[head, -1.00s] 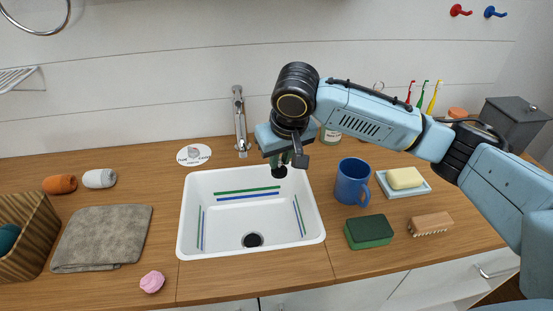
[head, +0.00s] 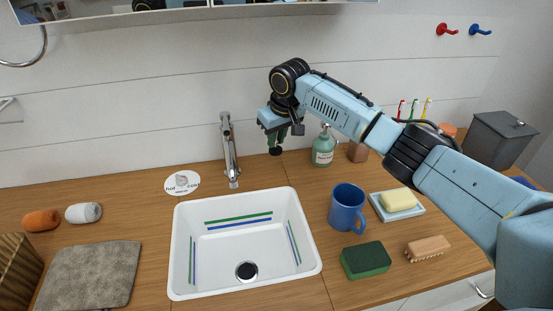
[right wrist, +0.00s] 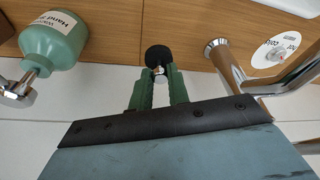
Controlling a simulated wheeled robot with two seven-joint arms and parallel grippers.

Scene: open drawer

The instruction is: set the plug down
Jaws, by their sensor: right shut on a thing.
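My right gripper (head: 275,137) is shut on the plug (head: 276,151), a small black round piece with a metal knob. In the right wrist view the green fingertips (right wrist: 157,85) pinch the knob and the black plug (right wrist: 157,56) shows beyond them. The plug is behind the white sink (head: 180,262), between the tap and the soap bottle. It looks held up off the counter, but its exact height is hard to tell. The sink's drain (head: 247,271) shows at the front of the basin. My left gripper is not in view.
The soap bottle (head: 323,150) stands right. A blue mug (head: 346,208), green sponge (head: 365,260), soap dish (head: 410,211) and brush (head: 428,248) lie right of the sink.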

